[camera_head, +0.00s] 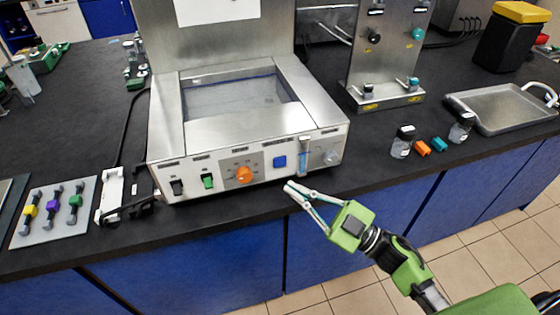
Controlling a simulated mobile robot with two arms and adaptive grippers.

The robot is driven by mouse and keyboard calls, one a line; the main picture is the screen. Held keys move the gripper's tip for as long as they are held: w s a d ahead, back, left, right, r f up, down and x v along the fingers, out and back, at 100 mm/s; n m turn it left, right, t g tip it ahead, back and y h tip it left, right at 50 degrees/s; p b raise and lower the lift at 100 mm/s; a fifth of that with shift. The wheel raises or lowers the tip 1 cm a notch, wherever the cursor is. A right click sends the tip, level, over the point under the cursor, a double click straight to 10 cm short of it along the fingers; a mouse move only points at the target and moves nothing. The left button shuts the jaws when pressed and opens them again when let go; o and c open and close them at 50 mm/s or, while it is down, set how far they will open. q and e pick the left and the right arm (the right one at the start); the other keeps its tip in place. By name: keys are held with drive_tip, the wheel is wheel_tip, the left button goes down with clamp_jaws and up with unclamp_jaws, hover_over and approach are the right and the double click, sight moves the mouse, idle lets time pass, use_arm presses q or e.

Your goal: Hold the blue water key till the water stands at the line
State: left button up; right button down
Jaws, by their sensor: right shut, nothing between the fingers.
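The steel water bath (237,130) stands on the dark bench, its open basin (240,97) facing up. The blue water key (280,162) is on its front panel, right of the orange knob (244,175). A clear level gauge (304,156) with blue showing in it is just right of the key. I cannot read the line or the water level from here. My right gripper (290,189) is shut and empty, its fingertips in front of the panel, below the blue key and apart from it in the picture. My left gripper is not in view.
A black switch (177,187) and a green switch (208,181) are left of the knob. Two lidded jars (401,147) (461,127), orange and blue blocks and a metal tray (502,107) are at right. A panel with coloured clips (54,211) lies at left.

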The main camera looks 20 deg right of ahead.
sight(280, 162)
drive_tip(key=shift+s+a, duration=0.1)
drive_tip(key=s+m+t, duration=0.1)
drive_tip(key=m+t, duration=0.1)
drive_tip(key=s+m+t+h+p, duration=0.1)
drive_tip(key=m+t, duration=0.1)
drive_tip(key=m, duration=0.1)
drive_tip(key=s+m+t+p, duration=0.1)
drive_tip(key=m+t, duration=0.1)
drive_tip(key=shift+s+f+m, duration=0.2)
drive_tip(key=shift+s+m, duration=0.15)
drive_tip(key=shift+m, duration=0.05)
drive_tip(key=w+b, duration=0.3)
drive_tip(key=w, duration=0.6)
idle(0.3)
drive_tip(key=shift+a, duration=0.1)
drive_tip(key=shift+w+b, duration=0.1)
drive_tip(key=shift+b, duration=0.2)
idle(0.9)
